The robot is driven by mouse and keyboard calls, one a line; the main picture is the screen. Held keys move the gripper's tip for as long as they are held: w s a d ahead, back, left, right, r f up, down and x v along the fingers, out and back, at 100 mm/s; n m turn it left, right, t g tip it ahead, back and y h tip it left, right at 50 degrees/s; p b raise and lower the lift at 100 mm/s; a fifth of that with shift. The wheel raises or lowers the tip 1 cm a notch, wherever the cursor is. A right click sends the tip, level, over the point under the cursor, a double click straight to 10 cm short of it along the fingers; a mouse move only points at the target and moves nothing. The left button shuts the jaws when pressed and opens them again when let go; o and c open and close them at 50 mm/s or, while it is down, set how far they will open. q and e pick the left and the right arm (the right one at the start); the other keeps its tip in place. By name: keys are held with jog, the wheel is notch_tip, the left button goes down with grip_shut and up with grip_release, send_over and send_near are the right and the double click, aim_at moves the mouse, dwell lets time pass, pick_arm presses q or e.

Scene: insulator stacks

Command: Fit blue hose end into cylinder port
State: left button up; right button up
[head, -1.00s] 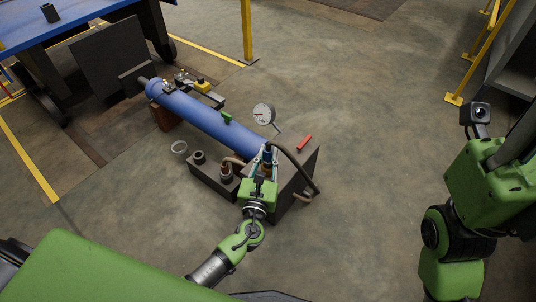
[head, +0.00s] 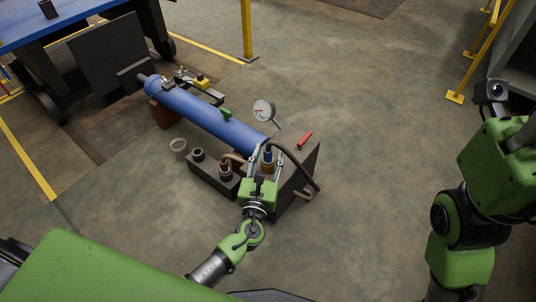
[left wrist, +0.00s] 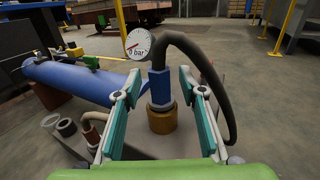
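The blue hose end (head: 268,156) stands upright in the brass-coloured port (head: 267,168) at the near end of the blue cylinder (head: 205,118). In the left wrist view the blue hose end (left wrist: 160,86) meets the top of the brass port (left wrist: 162,120); how deep it sits is hidden. A dark hose (left wrist: 212,80) arches from its top and down to the right. My left gripper (head: 266,158) is open, its fingers on either side of the hose end with clear gaps. It also shows in the left wrist view (left wrist: 160,92). My right gripper's fingers are not visible.
A dial gauge (head: 263,110) reading 0 bar stands behind the port. A red-handled part (head: 304,139) is on the block to the right. Open floor lies right of the block.

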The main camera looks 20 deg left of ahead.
pick_arm(q)
jog(key=shift+s+f, duration=0.1)
jog(key=shift+s, duration=0.1)
jog(key=s+d, duration=0.1)
jog(key=s, duration=1)
jog(key=shift+s+d, duration=0.2)
jog(key=shift+s, duration=0.1)
